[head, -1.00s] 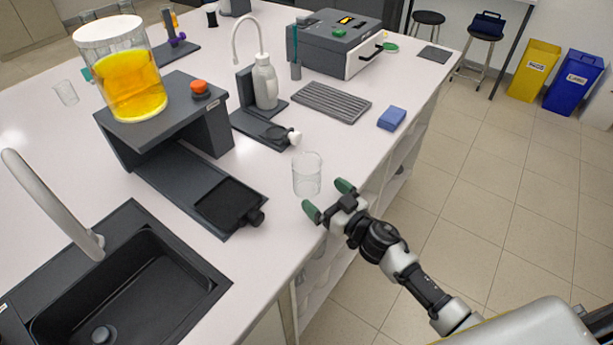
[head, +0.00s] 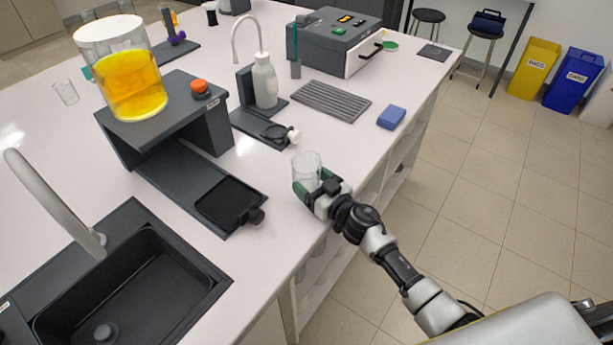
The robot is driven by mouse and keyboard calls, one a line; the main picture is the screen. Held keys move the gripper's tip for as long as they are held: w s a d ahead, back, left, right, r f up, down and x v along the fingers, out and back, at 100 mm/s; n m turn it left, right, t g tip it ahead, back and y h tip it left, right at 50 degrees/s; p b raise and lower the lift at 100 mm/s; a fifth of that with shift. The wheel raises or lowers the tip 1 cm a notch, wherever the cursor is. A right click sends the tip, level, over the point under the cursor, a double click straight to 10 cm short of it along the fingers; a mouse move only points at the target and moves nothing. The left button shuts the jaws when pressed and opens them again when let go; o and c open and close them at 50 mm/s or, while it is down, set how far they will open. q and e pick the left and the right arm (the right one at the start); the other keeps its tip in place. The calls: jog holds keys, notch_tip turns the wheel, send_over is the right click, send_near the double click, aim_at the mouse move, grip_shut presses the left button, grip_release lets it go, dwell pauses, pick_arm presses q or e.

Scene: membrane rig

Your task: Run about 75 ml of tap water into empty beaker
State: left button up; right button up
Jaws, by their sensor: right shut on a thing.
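A clear, empty-looking glass beaker (head: 306,165) stands upright near the right edge of the bench. My right gripper (head: 316,188) has its green-tipped fingers around the beaker's lower part and is shut on it. The beaker seems to rest on the bench. The grey curved tap (head: 50,205) rises at the left, beside the black sink (head: 150,290) in the lower left. No water stream shows at the tap. My left gripper is not in view.
A dark stand (head: 180,120) carries a large vessel of yellow liquid (head: 133,85). Its black tray (head: 228,203) lies between beaker and sink. A white bottle (head: 265,82), grey ribbed mat (head: 332,100) and blue sponge (head: 391,117) sit farther back. Another small glass (head: 66,92) stands left.

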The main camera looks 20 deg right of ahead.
dwell(0.4)
jog(key=b+v, duration=0.3)
jog(key=v, duration=1.5)
jog(key=shift+r, duration=0.15)
jog(key=shift+d, duration=0.1)
